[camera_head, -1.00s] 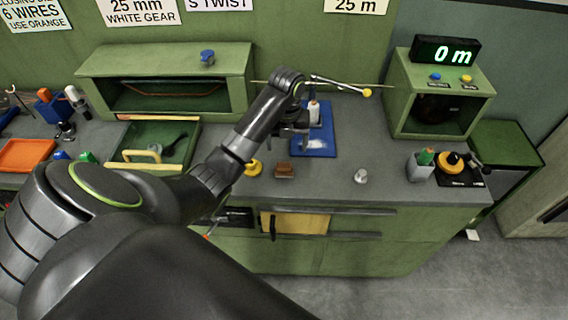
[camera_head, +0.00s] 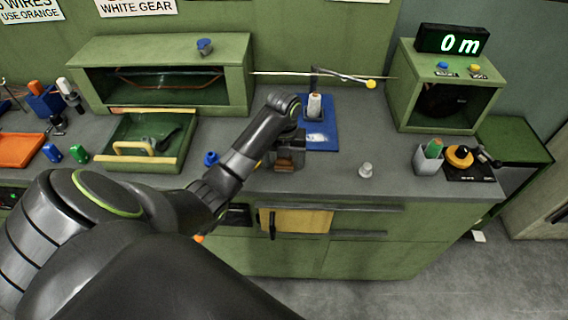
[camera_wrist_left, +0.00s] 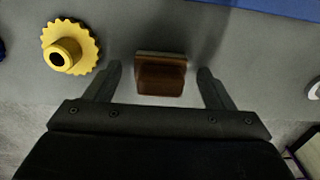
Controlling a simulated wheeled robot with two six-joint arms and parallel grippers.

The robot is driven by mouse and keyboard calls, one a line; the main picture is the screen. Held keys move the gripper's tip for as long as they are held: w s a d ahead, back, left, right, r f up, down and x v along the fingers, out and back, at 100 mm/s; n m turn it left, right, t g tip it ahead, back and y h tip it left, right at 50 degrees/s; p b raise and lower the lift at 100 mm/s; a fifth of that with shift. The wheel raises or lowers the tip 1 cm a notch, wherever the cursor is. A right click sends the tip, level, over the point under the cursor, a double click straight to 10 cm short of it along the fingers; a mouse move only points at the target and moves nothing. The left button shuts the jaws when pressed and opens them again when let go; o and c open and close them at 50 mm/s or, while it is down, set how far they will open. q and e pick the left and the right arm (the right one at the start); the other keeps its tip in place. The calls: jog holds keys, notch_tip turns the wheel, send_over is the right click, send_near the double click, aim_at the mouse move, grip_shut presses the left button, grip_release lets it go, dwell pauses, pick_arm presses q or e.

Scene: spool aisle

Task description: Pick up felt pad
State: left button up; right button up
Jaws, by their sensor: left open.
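The felt pad looks like a brown block with a paler strip along its far edge, and it lies on the grey worktop. In the left wrist view the felt pad (camera_wrist_left: 161,78) sits between the fingertips of my left gripper (camera_wrist_left: 159,72), with a gap on each side. The gripper is open and empty. In the head view my left gripper (camera_head: 287,156) hangs over the felt pad (camera_head: 284,168), hiding most of it. My right gripper is not in view.
A yellow gear (camera_wrist_left: 70,47) lies left of the pad in the wrist view. A small grey knob-like piece (camera_head: 366,170) stands to the right. The worktop between is clear.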

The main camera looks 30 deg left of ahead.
pick_arm(q)
jog(key=shift+f, duration=0.15)
jog(key=c, duration=1.1)
jog(key=shift+o, duration=0.2)
jog(key=shift+r+b, duration=0.3)
jog(key=shift+r, duration=1.05)
notch_tip(320, 180, up, 6)
jog(key=p, duration=0.5)
jog(key=shift+f, duration=0.15)
jog(key=shift+r+p, duration=0.85)
